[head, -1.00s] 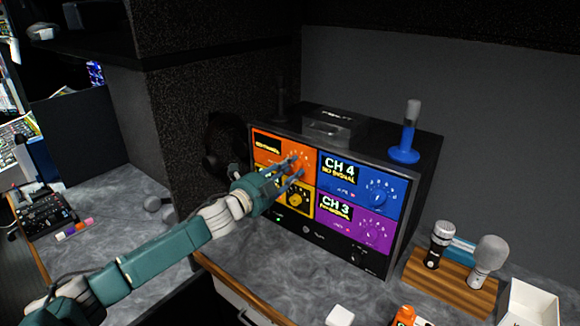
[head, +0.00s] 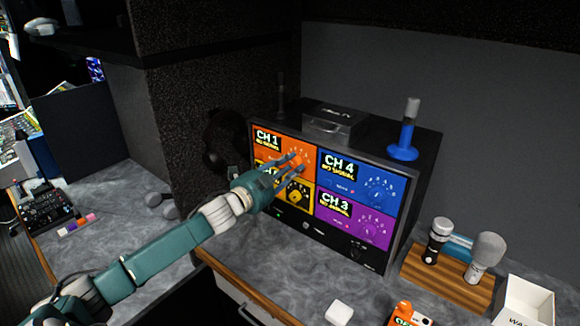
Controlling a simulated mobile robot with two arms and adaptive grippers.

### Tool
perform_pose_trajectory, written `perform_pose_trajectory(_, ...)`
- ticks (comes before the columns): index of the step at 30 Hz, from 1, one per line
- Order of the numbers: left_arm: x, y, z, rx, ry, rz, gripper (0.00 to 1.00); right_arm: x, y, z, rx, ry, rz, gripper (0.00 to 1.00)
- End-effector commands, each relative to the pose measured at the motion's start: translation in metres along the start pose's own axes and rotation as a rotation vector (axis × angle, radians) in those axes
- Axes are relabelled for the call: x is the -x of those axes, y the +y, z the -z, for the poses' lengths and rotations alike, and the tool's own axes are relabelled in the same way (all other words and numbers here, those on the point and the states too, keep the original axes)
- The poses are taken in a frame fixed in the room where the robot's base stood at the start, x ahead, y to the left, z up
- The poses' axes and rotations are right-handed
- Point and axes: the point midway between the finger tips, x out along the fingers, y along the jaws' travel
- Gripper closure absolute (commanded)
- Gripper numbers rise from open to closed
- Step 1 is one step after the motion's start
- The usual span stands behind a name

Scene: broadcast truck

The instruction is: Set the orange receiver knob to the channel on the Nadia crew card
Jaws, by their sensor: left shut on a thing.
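The orange receiver panel (head: 270,150) is at the upper left of the receiver unit's front, its display reading CH 1 with a smaller line below. My left gripper (head: 298,163) is shut on the orange knob (head: 297,161), its fingers covering much of it and part of the dial. The yellow panel (head: 300,196) is below, partly hidden by my gripper. The blue panel (head: 362,180) reads CH 4 and the purple panel (head: 355,218) reads CH 3. I cannot make out a Nadia crew card. My right gripper is not in view.
A blue-based microphone (head: 404,150) and a grey case (head: 333,124) stand on the unit. A wooden stand (head: 450,279) with two microphones, a white box (head: 527,300) and an orange item (head: 404,312) are at right. Headphones (head: 226,140) hang left of the unit.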

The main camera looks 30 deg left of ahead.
Motion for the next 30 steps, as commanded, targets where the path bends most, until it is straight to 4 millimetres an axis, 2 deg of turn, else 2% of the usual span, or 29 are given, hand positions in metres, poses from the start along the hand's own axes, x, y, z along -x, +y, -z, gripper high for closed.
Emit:
perform_pose_trajectory(1,0.001,0.007,0.002,0.003,0.003,-0.01,0.72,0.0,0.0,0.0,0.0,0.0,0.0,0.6)
perform_pose_trajectory(3,0.001,0.006,0.002,0.002,0.003,-0.009,0.58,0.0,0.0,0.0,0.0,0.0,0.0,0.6)
perform_pose_trajectory(4,0.001,0.006,0.002,0.002,0.003,-0.008,0.55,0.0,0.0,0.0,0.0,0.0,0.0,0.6)
perform_pose_trajectory(13,0.001,0.002,0.001,0.0,0.001,-0.004,0.55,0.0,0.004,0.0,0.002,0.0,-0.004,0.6)
perform_pose_trajectory(17,0.009,0.003,0.0,-0.001,0.001,-0.004,0.55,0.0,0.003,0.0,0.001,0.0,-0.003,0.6)
perform_pose_trajectory(30,0.082,0.005,0.001,0.0,0.0,-0.009,0.55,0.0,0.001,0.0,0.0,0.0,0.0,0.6)
